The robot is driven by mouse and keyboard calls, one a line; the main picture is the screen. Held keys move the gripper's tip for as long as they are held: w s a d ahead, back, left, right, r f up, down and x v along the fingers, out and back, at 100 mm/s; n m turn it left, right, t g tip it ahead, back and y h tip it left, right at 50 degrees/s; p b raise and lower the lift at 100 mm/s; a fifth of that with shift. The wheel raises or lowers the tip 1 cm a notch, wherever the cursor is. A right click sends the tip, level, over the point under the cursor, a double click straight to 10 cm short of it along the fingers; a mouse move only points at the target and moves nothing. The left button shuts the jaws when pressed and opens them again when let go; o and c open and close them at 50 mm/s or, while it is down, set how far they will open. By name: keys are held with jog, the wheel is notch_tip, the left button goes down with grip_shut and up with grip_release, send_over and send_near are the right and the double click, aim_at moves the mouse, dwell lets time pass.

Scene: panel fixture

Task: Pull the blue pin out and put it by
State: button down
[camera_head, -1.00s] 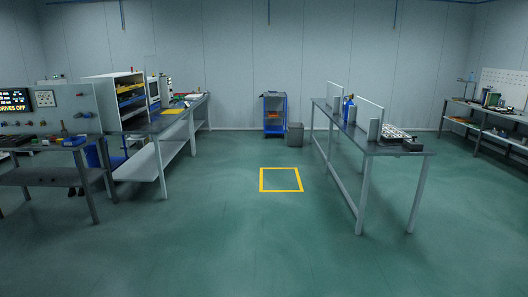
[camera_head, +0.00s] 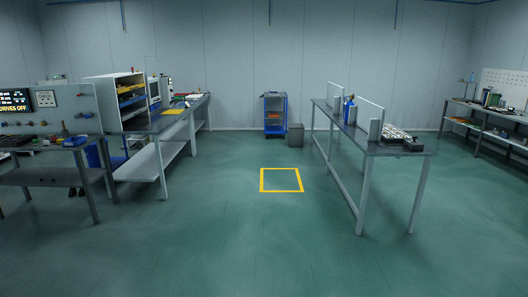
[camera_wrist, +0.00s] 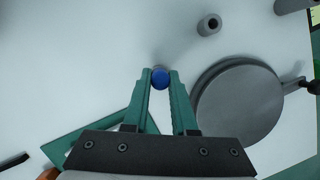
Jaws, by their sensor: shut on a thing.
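The blue pin (camera_wrist: 160,78) shows in the wrist view as a round blue head in front of a pale panel. My gripper (camera_wrist: 160,80) has two green fingers that close on the blue head at their tips. The pin's shaft is hidden behind its head, so I cannot tell how far it sits in the panel. Neither my gripper nor the blue pin can be made out in the head view.
In the wrist view a large grey disc (camera_wrist: 240,105) lies right of my fingers, with a grey cylinder (camera_wrist: 209,24) above it. A green flat piece (camera_wrist: 90,145) is at lower left. The head view shows workbenches and a yellow floor square (camera_head: 281,191).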

jog(key=c, duration=1.4)
grip_release()
grip_shut()
jog(key=shift+r, duration=0.25)
jog(key=shift+r, duration=0.35)
jog(key=shift+r, duration=0.35)
jog(key=shift+r, duration=0.35)
jog(key=shift+r, duration=0.35)
jog(key=shift+r, duration=0.3)
jog(key=shift+r, duration=0.1)
